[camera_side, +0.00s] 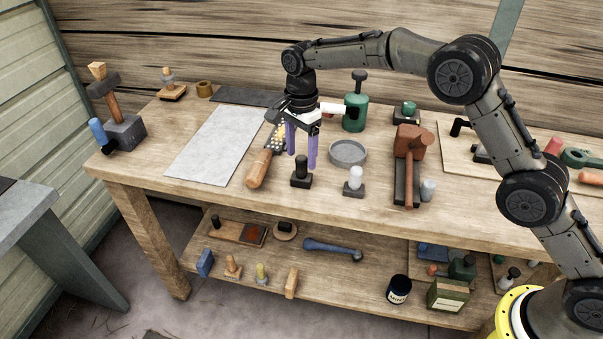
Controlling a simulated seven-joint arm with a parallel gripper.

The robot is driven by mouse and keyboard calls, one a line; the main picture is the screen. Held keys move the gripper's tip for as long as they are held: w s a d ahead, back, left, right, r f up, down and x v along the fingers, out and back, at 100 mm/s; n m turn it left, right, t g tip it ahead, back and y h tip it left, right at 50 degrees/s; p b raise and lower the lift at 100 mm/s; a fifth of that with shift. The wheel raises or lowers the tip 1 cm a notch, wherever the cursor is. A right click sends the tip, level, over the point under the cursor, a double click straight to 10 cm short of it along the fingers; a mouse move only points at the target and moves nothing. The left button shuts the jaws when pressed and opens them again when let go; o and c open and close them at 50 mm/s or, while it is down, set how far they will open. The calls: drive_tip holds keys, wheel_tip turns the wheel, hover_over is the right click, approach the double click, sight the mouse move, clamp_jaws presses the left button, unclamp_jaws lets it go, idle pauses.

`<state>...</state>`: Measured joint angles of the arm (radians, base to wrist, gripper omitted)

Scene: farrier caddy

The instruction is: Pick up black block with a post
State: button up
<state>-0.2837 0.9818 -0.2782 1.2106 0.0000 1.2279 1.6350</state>
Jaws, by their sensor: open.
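The black block with a post (302,178) stands upright on the wooden bench, near its front edge. Its post rises from a square black base. My gripper (302,162) points down with two purple fingers, which are open. The fingertips are close to the post, one on each side in the picture. I cannot tell whether they are level with the post or a little behind it, and no contact is visible.
A grey block with a white post (354,182) stands right of the black block. A wooden-handled brush (262,165) lies close on the left. A round grey dish (348,153) sits behind. A hammer (410,160) is further right. A grey sheet (215,145) lies on the left.

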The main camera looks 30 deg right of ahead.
sight(301, 171)
drive_tip(key=shift+f, duration=1.45)
drive_tip(key=shift+c, duration=0.4)
clamp_jaws()
